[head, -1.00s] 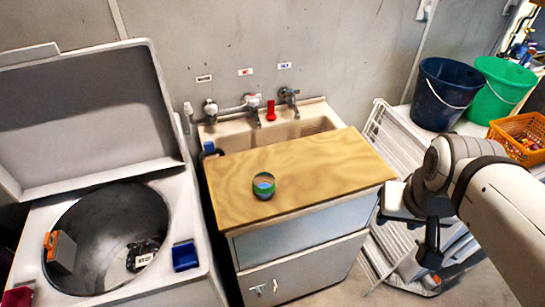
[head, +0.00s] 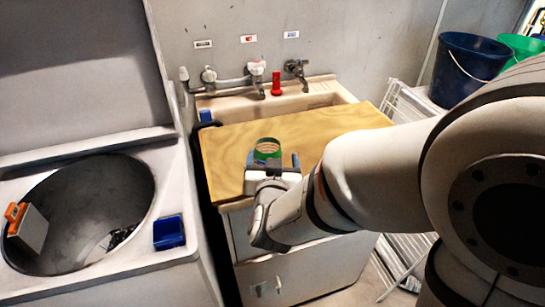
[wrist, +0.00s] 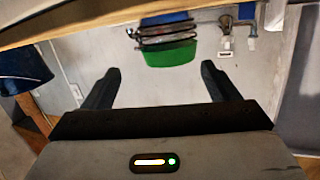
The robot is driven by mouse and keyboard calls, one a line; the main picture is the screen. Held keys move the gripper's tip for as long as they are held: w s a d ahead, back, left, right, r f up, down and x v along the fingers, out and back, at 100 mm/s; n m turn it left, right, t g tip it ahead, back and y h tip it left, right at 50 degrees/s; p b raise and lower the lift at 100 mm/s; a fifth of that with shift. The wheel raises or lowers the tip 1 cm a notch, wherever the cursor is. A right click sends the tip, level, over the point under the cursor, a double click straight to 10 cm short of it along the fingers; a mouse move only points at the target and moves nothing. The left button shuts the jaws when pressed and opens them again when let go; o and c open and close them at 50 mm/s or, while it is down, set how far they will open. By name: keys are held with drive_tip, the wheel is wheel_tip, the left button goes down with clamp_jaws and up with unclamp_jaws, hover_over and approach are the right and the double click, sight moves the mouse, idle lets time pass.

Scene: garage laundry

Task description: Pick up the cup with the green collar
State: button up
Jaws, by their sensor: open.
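The cup with the green collar (head: 267,146) stands upright on the wooden board (head: 325,122) over the sink cabinet. Its lower part is hidden behind my gripper (head: 273,160) in the head view. My gripper is open and empty, just on the near side of the cup, with a finger toward each side. In the wrist view the cup (wrist: 172,53) appears ahead of the spread fingers (wrist: 160,74), between their lines. Its green band is lowest in that picture, with dark bands and blue above it. I see no contact with the cup.
Taps (head: 257,75) and a red object (head: 276,83) stand at the sink behind the board. An open washer drum (head: 85,215) is at left, with a blue box (head: 169,232) on its edge. A dark blue bucket (head: 468,68) is at right. The board's left part looks clear.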

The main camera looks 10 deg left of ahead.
sight(266, 155)
drive_tip(key=shift+s+a+f+t+h+b, duration=0.2)
drive_tip(key=shift+s+a+f+t+b, duration=0.25)
drive_tip(key=shift+f, duration=0.2)
drive_tip(key=shift+s+a+f+t+h+b, duration=0.2)
drive_tip(key=shift+s+a+f+t+b, duration=0.2)
drive_tip(key=shift+s+f, duration=0.2)
drive_tip(key=w, duration=0.2)
drive_tip(key=w+r, duration=0.1)
drive_tip(key=w, duration=0.1)
drive_tip(key=w+p, duration=0.1)
drive_tip(key=w, duration=0.1)
drive_tip(key=shift+w+a+r, duration=0.15)
drive_tip(key=shift+w+a, duration=0.35)
drive_tip(key=shift+w, duration=0.35)
drive_tip(key=c, duration=1)
